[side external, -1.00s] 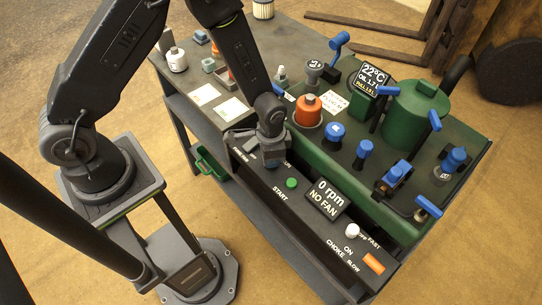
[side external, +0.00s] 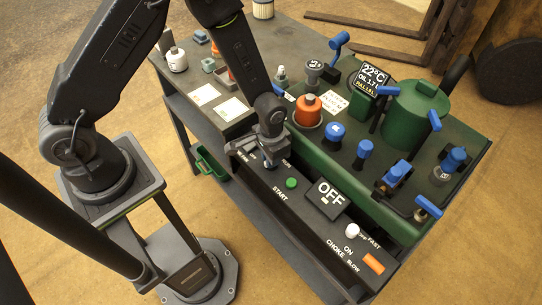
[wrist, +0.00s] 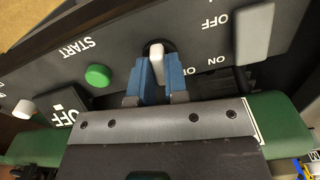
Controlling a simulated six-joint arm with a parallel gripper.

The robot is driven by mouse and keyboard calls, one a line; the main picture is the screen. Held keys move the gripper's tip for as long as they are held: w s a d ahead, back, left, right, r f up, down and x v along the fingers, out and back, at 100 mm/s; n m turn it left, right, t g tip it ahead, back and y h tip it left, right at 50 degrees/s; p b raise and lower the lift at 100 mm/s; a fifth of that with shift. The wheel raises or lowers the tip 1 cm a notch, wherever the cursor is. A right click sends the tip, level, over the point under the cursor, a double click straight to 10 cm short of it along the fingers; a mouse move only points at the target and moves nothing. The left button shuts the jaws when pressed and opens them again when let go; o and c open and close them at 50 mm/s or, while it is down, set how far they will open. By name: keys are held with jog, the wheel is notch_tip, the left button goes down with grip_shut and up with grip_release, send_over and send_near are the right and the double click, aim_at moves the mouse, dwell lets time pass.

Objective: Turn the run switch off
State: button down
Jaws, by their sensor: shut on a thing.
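In the wrist view, the blue fingers of my gripper (wrist: 160,76) are closed on the pale lever of a switch, which I take as the run switch (wrist: 157,50). The lever stands out of a dark round base on the black panel. In the side view my gripper (side external: 269,161) points down at the panel's left part, and the switch is mostly hidden there. A display (side external: 326,197) on the panel reads OFF. Its OFF also shows upside down in the wrist view (wrist: 66,113).
A green START button (side external: 291,183) sits beside the switch. A white choke knob (side external: 352,230) and an orange lever (side external: 373,262) are farther right. A grey tab (wrist: 255,32) stands by the OFF and ON labels. The green engine deck (side external: 330,155) lies behind the panel.

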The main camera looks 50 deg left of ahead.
jog(key=n, duration=0.4)
jog(key=shift+n, duration=1.8)
jog(key=c, duration=1.1)
grip_release()
jog(key=shift+c, duration=0.2)
notch_tip(320, 180, up, 14)
